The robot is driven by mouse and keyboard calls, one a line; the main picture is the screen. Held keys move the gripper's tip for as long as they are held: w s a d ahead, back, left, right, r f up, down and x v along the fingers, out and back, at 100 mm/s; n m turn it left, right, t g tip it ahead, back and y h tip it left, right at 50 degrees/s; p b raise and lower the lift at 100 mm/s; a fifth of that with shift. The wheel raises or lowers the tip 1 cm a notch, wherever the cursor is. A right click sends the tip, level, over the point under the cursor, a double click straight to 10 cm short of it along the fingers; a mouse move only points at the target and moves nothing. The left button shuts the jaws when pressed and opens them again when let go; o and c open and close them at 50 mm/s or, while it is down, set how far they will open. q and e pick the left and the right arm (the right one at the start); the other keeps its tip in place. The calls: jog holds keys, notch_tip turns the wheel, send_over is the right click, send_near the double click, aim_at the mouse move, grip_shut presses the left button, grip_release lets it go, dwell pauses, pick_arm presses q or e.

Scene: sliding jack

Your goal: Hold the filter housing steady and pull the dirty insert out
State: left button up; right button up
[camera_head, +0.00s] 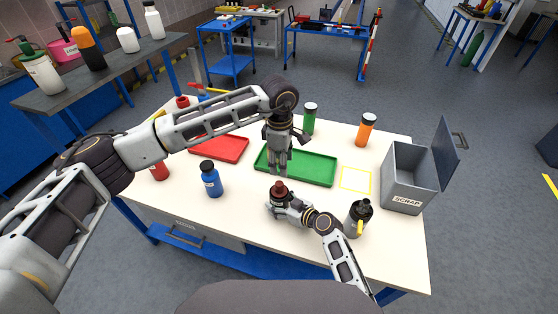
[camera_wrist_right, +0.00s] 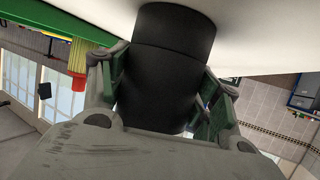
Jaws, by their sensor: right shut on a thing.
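The dark filter housing (camera_head: 278,199) stands upright on the white table, in front of the green tray. The reddish-brown top of the dirty insert (camera_head: 279,187) shows at its upper end. My right gripper (camera_head: 276,208) is shut on the housing from the near side. In the right wrist view the housing is a black cylinder (camera_wrist_right: 174,45) between the two fingers. My left gripper (camera_head: 279,168) points down just above the insert; its fingertips are small here, and I cannot tell how far apart they are.
The green tray (camera_head: 318,182) lies behind, the red tray (camera_head: 220,149) to its left. A grey SCRAP bin (camera_head: 402,192) with a raised lid stands right. The yellow-outlined square (camera_head: 356,179) is empty.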

aim_at(279, 183)
pick_arm(q)
jog(key=shift+a+n, duration=0.2)
jog(key=shift+n, duration=1.25)
jog(key=shift+a+n, duration=0.15)
jog(key=shift+n, duration=1.3)
jog(key=shift+f, duration=0.2)
jog(key=shift+f, duration=5.85)
jog(key=shift+c, duration=0.2)
grip_shut()
